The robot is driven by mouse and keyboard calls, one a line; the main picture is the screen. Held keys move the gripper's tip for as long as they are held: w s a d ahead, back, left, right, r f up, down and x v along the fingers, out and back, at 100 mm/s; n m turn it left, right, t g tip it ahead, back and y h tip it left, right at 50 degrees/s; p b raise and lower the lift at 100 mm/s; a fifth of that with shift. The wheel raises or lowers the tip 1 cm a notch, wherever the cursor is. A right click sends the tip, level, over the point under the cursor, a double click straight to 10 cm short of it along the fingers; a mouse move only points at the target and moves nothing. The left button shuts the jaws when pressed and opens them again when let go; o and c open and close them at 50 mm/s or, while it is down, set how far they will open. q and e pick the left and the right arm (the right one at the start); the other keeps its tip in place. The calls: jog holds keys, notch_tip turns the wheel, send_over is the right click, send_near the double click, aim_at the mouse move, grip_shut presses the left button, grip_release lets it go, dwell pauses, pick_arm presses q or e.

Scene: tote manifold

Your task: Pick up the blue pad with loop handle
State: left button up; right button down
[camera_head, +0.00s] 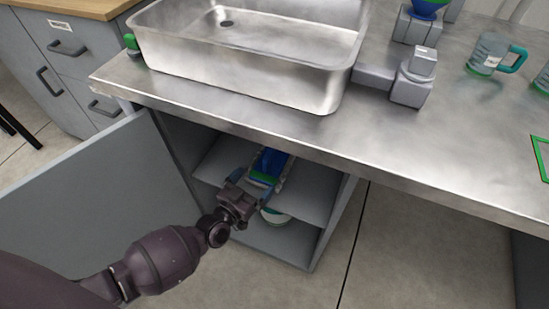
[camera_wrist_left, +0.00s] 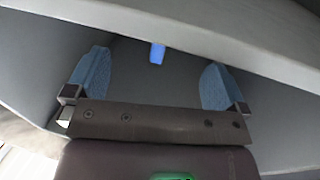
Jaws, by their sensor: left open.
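A dark blue thing, seemingly the blue pad (camera_head: 271,160), is inside the open cabinet under the sink, at the upper shelf. Its loop handle cannot be made out. In the left wrist view a small bright blue piece (camera_wrist_left: 157,53) shows between and beyond my fingers, below a grey edge; I cannot tell which part it is. My left gripper (camera_head: 263,184) reaches into the cabinet opening, just in front of the blue pad and partly covering it. In the left wrist view my left gripper (camera_wrist_left: 155,82) is open, its blue finger pads wide apart with nothing between them. My right gripper is out of view.
The cabinet shelf (camera_head: 312,188) and the open door (camera_head: 95,205) bound my left arm's space. A white and green round thing (camera_head: 275,217) sits below the shelf. Above are the steel counter (camera_head: 440,145) and sink (camera_head: 240,65). Mugs (camera_head: 488,55) stand at the right.

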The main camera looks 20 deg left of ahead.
aim_at(265, 169)
pick_arm(q)
jog(key=b+x, duration=0.1)
jog(key=x, duration=0.2)
jog(key=shift+w+d+f, duration=0.15)
jog(key=shift+w, duration=0.25)
jog(key=shift+w+d, duration=0.1)
jog(key=shift+w, duration=0.55)
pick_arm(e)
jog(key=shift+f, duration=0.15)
pick_arm(q)
jog(key=shift+c, duration=0.2)
jog(key=c, duration=0.9)
jog(key=shift+o, duration=0.2)
jog(key=shift+r, duration=0.3)
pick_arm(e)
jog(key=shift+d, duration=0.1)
